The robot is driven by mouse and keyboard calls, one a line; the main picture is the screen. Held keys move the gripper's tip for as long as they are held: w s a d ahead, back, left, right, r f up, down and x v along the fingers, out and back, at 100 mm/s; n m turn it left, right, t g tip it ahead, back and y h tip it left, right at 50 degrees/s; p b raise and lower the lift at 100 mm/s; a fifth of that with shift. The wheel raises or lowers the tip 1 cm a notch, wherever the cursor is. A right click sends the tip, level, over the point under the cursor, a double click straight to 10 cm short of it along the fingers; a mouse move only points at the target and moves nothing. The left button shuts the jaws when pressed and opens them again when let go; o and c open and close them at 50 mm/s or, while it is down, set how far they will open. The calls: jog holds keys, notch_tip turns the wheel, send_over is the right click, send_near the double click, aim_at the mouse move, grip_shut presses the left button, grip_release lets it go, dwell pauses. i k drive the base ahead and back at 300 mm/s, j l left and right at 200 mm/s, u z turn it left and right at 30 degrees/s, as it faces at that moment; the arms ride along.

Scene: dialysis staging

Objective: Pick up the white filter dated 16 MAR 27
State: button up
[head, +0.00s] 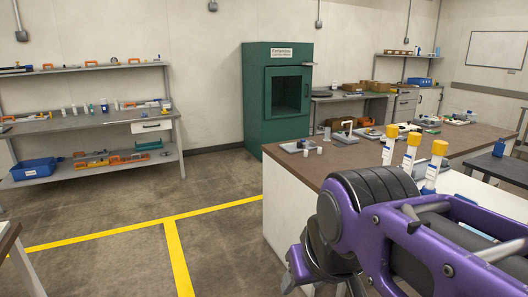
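Three white upright cylinders with yellow caps stand on the right-hand counter, partly behind my arm: a far one (390,151), a middle one (409,159) and a near one (432,172). They look like the filters. They carry blue marks, but any dates are too small to read, so I cannot tell which is dated 16 MAR 27. My purple arm covers the counter in front of them and hides part of the near one's surroundings.
The brown-topped counter (300,172) also holds small trays and white cups. A green cabinet (256,105) with an open recess stands at the back wall. Shelves with a blue bin (37,170) and small items stand at left. The floor with yellow lines (176,255) is clear.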

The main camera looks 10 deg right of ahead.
aim_at(392, 133)
jog(key=i+l+z, duration=0.1)
jog(key=i+z, duration=0.4)
jog(key=i+j+z, duration=0.1)
jog(key=i+z, duration=0.35)
jog(key=k+l, duration=0.05)
jog(key=k, duration=0.05)
